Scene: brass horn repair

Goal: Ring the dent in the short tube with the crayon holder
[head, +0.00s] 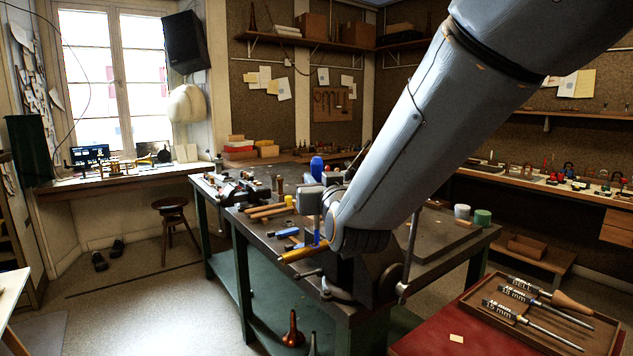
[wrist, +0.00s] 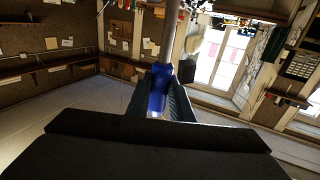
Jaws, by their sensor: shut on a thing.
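My gripper (head: 311,201) is shut on an upright blue holder, which looks like the crayon holder (head: 317,165). Its blue top stands above the jaws in the head view. In the wrist view, the blue body (wrist: 157,90) sits between the two dark fingers, with a grey-brown shaft beyond it. Below the gripper, a short brass tube (head: 303,252) lies roughly level at the bench's near edge. The holder's low end hangs close above the tube; I cannot tell whether they touch. No dent or crayon mark can be made out, and my arm hides the tube's right side.
The dark workbench (head: 440,246) carries wooden-handled tools (head: 266,211), a blue tool (head: 286,233) and a green pot (head: 482,217). A tray (head: 495,318) of labelled rods stands on a red surface at the lower right. A stool (head: 173,212) stands at left; the floor between is open.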

